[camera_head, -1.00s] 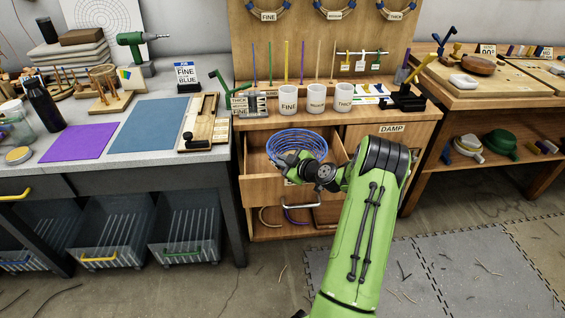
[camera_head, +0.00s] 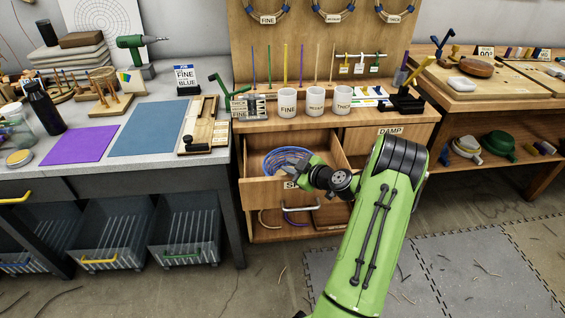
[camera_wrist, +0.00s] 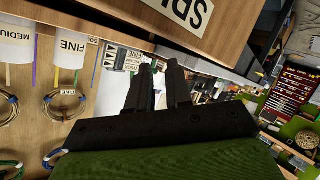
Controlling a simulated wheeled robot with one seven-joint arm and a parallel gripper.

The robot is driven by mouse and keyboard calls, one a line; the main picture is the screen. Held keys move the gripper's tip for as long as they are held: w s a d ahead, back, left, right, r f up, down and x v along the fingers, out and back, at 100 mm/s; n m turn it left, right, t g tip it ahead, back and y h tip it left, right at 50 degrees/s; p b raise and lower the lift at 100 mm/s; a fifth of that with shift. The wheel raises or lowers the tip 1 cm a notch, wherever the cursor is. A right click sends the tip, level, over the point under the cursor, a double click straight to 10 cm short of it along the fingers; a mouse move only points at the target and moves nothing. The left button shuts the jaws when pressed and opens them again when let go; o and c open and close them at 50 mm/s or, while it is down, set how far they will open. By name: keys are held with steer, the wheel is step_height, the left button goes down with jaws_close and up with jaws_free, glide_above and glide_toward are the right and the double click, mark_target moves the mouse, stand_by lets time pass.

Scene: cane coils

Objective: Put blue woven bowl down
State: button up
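The blue woven bowl (camera_head: 287,158) sits inside the open wooden drawer (camera_head: 262,192) of the bench. My gripper (camera_head: 291,171) is at the bowl's front right side in the head view, above the drawer's front edge, and covers part of the bowl. In the wrist view the two dark fingers (camera_wrist: 160,88) stand apart with a gap, and nothing shows between them. The bowl is not seen in the wrist view. Whether a finger still touches its rim cannot be told.
White mugs (camera_head: 315,100) and upright coloured rods stand on the bench top behind the drawer. A closed cabinet labelled DAMP (camera_head: 390,131) is to the right. A grey table with a blue mat (camera_head: 148,127) and a purple mat (camera_head: 80,145) is at left.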

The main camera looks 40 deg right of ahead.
steer(key=v, duration=0.7)
steer(key=a+r+n+g+y, duration=0.1)
steer(key=a+r+g, duration=0.25)
steer(key=a, duration=0.75)
steer(key=a+r+g+y, duration=0.2)
steer(key=a+r+g, duration=0.15)
steer(key=a, duration=0.65)
steer(key=s+a+r+m+h, duration=0.1)
steer(key=s+a+r+m, duration=0.1)
steer(key=s, duration=0.4)
steer(key=s+a+r+m+h, duration=0.1)
steer(key=s+a+r+m, duration=0.1)
steer(key=s+a, duration=0.3)
steer(key=s+a+r+m+g+h, duration=0.1)
steer(key=s+a+r+m, duration=0.2)
steer(key=s, duration=0.5)
steer(key=shift+s+a, duration=0.3)
steer(key=shift+a, duration=0.2)
step_height(320, 180, up, 14)
steer(key=p, duration=1.4)
steer(key=shift+r, duration=0.1)
